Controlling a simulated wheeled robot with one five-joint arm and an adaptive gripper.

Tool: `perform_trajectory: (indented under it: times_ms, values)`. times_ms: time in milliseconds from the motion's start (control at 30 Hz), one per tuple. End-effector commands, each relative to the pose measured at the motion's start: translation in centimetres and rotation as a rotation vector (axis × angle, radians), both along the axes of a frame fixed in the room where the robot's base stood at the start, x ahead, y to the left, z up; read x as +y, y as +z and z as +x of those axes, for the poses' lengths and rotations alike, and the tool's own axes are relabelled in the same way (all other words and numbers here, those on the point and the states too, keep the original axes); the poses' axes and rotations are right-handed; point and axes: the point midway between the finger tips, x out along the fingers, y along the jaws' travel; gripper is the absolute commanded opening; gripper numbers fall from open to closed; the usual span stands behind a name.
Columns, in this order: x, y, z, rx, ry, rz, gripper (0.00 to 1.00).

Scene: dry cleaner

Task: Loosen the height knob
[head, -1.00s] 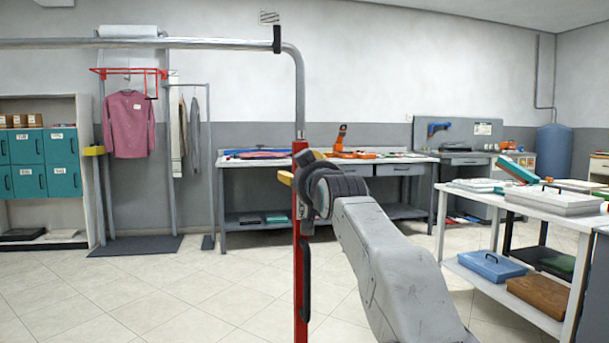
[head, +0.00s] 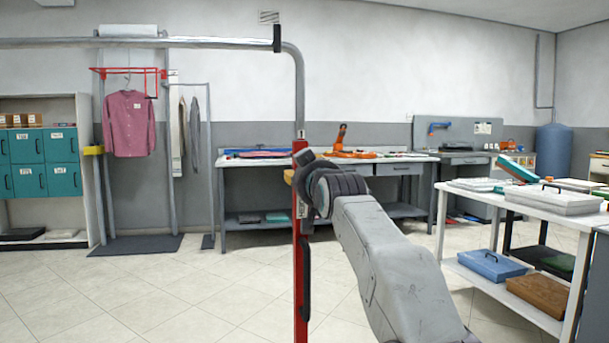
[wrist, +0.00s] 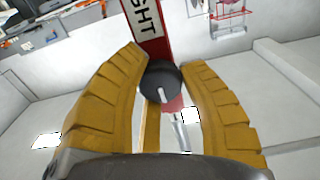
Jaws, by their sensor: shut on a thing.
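The height knob (wrist: 161,82) is a round dark knob with a pale bar across it, on the red post in the wrist view. My gripper (wrist: 165,75) has two yellow ribbed fingers, one on each side of the knob, and is shut on it. In the head view the red post (head: 301,260) stands upright under a grey rail. My arm reaches to the post's upper part there and hides the knob. A white label with dark letters (wrist: 143,18) is on the post just above the knob.
The grey rail (head: 150,43) runs left from the post top. A white table (head: 470,195) with cases stands on the right. A long workbench (head: 225,163) stands behind the post. A pink shirt (head: 129,125) hangs at left. The tiled floor at front left is clear.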

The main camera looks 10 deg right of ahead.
Motion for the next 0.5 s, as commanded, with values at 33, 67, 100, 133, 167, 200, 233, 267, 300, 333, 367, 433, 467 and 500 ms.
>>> perform_trajectory:
  times_ms: [33, 67, 100, 133, 167, 200, 233, 267, 300, 333, 367, 433, 467, 500]
  values:
    - [-0.02, 0.05, 0.02, -0.002, 0.000, -0.004, 0.06]
    - [-0.02, 0.06, 0.02, -0.002, 0.000, -0.008, 0.06]
    - [-0.02, 0.07, 0.02, -0.002, 0.000, -0.015, 0.06]
    - [-0.02, 0.09, 0.02, -0.002, 0.000, -0.022, 0.06]
    - [-0.02, 0.11, 0.02, -0.002, 0.000, -0.030, 0.06]
    - [-0.02, 0.14, 0.02, -0.002, 0.000, -0.046, 0.06]
    - [-0.02, 0.15, 0.02, -0.002, 0.000, -0.058, 0.06]
    - [-0.02, 0.16, 0.02, -0.002, 0.000, -0.074, 0.06]
    - [-0.02, 0.16, 0.03, -0.002, 0.000, -0.097, 0.06]
    - [-0.02, 0.15, 0.03, -0.001, 0.000, -0.117, 0.06]
    - [-0.02, 0.15, 0.03, -0.001, 0.000, -0.138, 0.06]
    - [-0.02, 0.22, 0.02, -0.002, -0.001, -0.193, 0.06]
    - [-0.02, 0.24, 0.02, -0.002, -0.001, -0.220, 0.06]
    - [-0.02, 0.23, 0.02, -0.002, -0.001, -0.256, 0.06]
